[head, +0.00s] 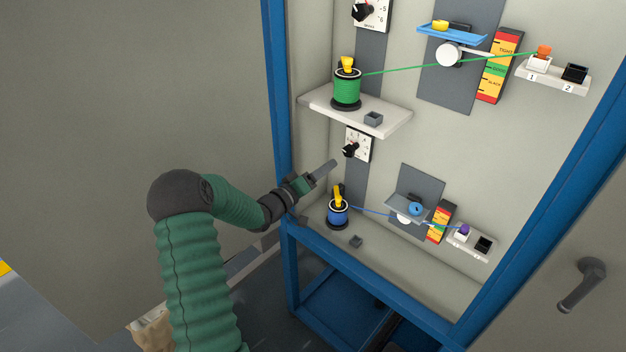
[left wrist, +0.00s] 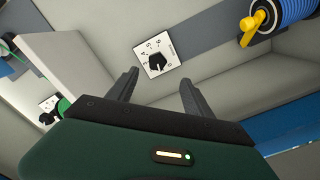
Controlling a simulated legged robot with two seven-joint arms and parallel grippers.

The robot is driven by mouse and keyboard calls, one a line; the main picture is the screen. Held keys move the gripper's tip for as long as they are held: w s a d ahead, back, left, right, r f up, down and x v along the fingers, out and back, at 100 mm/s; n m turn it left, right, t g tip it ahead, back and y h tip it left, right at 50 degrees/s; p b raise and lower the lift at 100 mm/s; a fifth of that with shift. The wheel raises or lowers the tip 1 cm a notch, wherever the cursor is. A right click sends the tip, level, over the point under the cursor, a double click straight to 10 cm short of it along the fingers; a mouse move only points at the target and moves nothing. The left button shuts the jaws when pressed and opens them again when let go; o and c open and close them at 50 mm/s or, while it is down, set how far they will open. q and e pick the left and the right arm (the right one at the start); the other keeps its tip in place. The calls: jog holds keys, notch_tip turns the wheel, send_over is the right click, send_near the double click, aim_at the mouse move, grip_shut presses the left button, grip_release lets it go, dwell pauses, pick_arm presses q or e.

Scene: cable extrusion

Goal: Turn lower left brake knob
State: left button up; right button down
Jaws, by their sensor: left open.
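The lower left brake knob (head: 350,150) is a black pointer knob on a white dial plate on the back panel, below the shelf with the green spool. It also shows in the left wrist view (left wrist: 157,62), ahead of and between my fingers. My left gripper (head: 327,168) is in front of the panel, below and left of the knob in the head view, and apart from it. In the left wrist view its two fingers (left wrist: 157,88) are spread, with nothing between them. My right gripper is not in view.
The shelf (head: 395,122) with the green spool (head: 346,90) juts out above the knob. The blue spool (head: 338,213) with a yellow clip stands below it. The blue frame post (head: 276,100) is left of my gripper. Another dial (head: 371,12) is higher up.

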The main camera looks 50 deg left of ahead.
pick_arm(q)
jog(key=s, duration=0.4)
jog(key=shift+s+d, duration=0.1)
jog(key=shift+d, duration=0.1)
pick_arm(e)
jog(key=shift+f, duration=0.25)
pick_arm(q)
jog(key=shift+f, duration=0.1)
jog(key=w+d+f+m+g, duration=0.1)
jog(key=d+f+m+g, duration=0.25)
jog(key=d, duration=0.55)
jog(key=w+d+f+m+g, duration=0.15)
jog(key=d+f+g, duration=0.25)
jog(key=d, duration=0.5)
jog(key=s+d+f+m+g+h, duration=0.1)
jog(key=s+d+f+m+g, duration=0.2)
jog(key=s+d, duration=1.5)
jog(key=shift+s+d+f+m+g+h, duration=0.15)
jog(key=shift+s+d+m+g+h, duration=0.35)
jog(key=shift+m+g, duration=1.6)
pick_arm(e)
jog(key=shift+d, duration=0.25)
